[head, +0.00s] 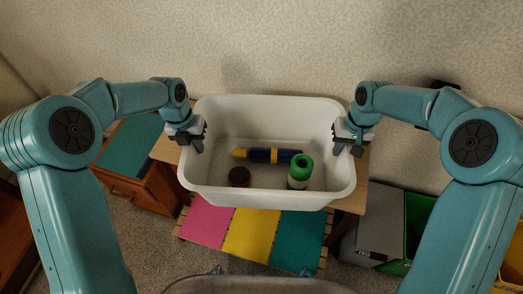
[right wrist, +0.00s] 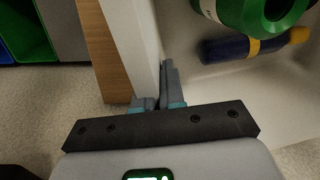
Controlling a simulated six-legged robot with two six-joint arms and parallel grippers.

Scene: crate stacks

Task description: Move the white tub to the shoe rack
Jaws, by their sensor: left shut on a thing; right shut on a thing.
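The white tub (head: 230,200) is in the middle of the head view, held level in front of the wall. Inside it lie a blue and yellow cylinder (head: 270,155), a green bottle (head: 300,170) and a small dark brown round thing (head: 239,176). My left gripper (head: 197,138) is shut on the tub's left wall. My right gripper (head: 343,140) is shut on its right wall; the right wrist view shows the fingers (right wrist: 167,88) on either side of the white wall. I see a slatted rack (head: 249,235) with pink, yellow and teal panels below and nearer than the tub; whether it is the shoe rack I cannot tell.
A wooden table (head: 361,170) shows behind and beside the tub. A brown cabinet with a teal top (head: 132,150) stands at left. A grey bin (head: 375,225) and a green bin (head: 418,210) stand at right. The wall is close behind.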

